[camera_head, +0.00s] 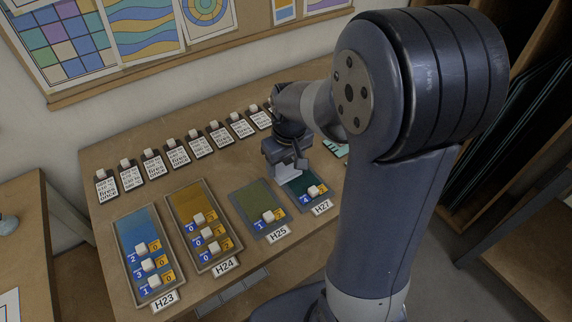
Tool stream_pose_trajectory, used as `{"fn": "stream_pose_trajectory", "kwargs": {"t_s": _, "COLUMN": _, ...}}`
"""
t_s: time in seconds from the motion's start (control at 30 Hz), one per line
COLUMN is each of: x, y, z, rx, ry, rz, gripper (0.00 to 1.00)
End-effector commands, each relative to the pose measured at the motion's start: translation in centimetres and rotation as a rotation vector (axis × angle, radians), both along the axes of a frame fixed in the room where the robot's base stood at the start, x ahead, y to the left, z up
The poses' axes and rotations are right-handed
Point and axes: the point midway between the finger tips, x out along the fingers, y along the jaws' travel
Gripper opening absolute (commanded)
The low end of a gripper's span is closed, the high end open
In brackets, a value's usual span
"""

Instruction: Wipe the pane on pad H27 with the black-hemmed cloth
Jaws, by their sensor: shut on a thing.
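Pad H27 (321,207) is at the right of the row of pads on the table. It carries a dark teal pane (300,183), with a small white block and a blue and an orange tag at its near end. My gripper (288,171) is over the far left part of this pane, shut on a pale, cloth-like piece (287,175). The piece is low at the pane; I cannot tell if it touches it. Its hem colour is too small to tell. My arm hides part of the area behind the pane.
Pad H25 (278,233) with an olive pane is close on the left. Trays H24 (224,265) and H23 (165,300) stand further left. A row of printed cards topped with white blocks (178,160) lines the table's back. A teal-marked item (336,147) lies partly behind my arm.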

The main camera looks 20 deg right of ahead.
Motion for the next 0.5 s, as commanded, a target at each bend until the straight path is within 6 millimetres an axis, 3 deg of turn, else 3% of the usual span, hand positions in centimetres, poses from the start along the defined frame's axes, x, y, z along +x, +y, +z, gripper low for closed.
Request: {"fn": "stream_pose_trajectory", "kwargs": {"t_s": 0.5, "x": 0.4, "y": 0.3, "z": 4.9, "rx": -0.001, "ry": -0.001, "rz": -0.001, "gripper": 0.45}}
